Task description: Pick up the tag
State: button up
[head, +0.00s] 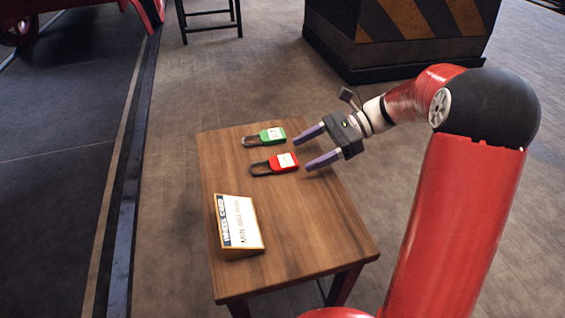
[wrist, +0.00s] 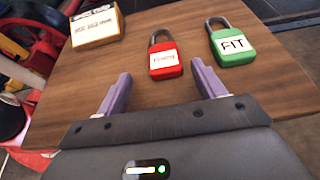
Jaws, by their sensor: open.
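Two padlock-shaped tags lie flat on a small wooden table (head: 300,225). The red tag (head: 284,161) has a white label and a dark shackle; it also shows in the wrist view (wrist: 165,62), with lettering too small to read surely. The green tag (head: 272,135) lies just behind it in the head view; in the wrist view the green tag (wrist: 232,45) is at the right and its label reads "FIT". My gripper (head: 316,146) is open and empty, with purple fingers pointing at the tags from the right. In the wrist view the red tag is ahead, between the fingertips (wrist: 160,72), apart from them.
A wooden sign block (head: 238,225) with a white face stands on the table's near left; it is at the upper left in the wrist view (wrist: 97,25). A dark cabinet with striped panels (head: 400,35) stands behind. The table's right front is clear.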

aim_at(283, 161)
jog(key=x, duration=0.3)
jog(key=b+x, duration=0.1)
jog(key=x, duration=0.1)
jog(key=shift+w+a, duration=0.15)
jog(key=shift+w, duration=0.1)
jog(key=shift+r, duration=0.1)
jog(key=c, duration=1.1)
jog(key=shift+o, duration=0.2)
